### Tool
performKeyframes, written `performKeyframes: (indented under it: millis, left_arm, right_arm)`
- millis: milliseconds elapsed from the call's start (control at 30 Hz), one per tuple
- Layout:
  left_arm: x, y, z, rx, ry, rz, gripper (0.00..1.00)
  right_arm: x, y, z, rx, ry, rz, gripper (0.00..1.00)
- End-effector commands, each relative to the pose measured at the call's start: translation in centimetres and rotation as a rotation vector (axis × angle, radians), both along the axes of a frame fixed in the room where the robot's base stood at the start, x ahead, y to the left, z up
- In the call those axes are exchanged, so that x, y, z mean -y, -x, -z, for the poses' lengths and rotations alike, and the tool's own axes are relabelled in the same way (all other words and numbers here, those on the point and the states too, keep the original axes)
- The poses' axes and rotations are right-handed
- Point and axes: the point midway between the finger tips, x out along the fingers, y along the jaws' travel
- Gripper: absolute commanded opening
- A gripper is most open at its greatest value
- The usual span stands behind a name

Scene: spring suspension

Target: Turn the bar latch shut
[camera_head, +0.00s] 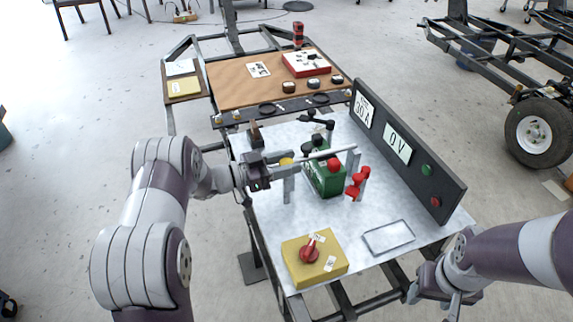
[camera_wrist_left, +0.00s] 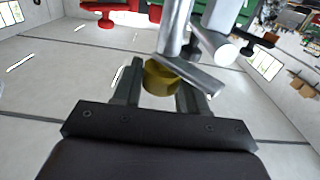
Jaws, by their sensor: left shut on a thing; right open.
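The bar latch is a thin silver bar (camera_head: 325,154) lying across the top of the green battery (camera_head: 328,180), between a left grey post (camera_head: 289,185) and a right grey post (camera_head: 353,162). A yellow knob (camera_head: 287,161) sits at its left end. My left gripper (camera_head: 268,170) is at that end. In the left wrist view the yellow knob (camera_wrist_left: 160,78) is between the fingers of my left gripper (camera_wrist_left: 160,85), which is shut on it, with silver metal parts just beyond. My right gripper (camera_head: 447,300) is open and empty at the lower right, off the table edge.
A yellow box with a red rotary switch (camera_head: 310,254) stands at the table's front. A dark panel with displays (camera_head: 405,150) runs along the right side. Red clamps (camera_head: 357,184) stand right of the battery. A rectangular outlined tray (camera_head: 389,237) lies front right.

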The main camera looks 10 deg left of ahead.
Motion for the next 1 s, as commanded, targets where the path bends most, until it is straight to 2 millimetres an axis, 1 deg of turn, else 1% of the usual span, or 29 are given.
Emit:
performKeyframes:
  millis: [33, 500, 800, 1000]
  left_arm:
    - [-0.1, -0.1, 0.3, 0.000, -0.001, 0.039, 0.11]
    - [0.0, 0.0, 0.4, -0.001, -0.002, 0.477, 0.11]
    - [0.1, 0.0, 0.1, 0.000, -0.001, 0.681, 0.11]
    - [0.1, 0.0, 0.0, -0.001, 0.000, 0.760, 0.11]
  right_arm:
    - [0.0, 0.0, 0.4, 0.000, 0.000, 0.000, 0.55]
    - [0.0, 0.0, 3.0, 0.000, 0.000, 0.000, 0.55]
    - [0.0, 0.0, 2.9, 0.000, 0.000, 0.000, 0.55]
    - [0.0, 0.0, 2.5, 0.000, 0.000, 0.000, 0.55]
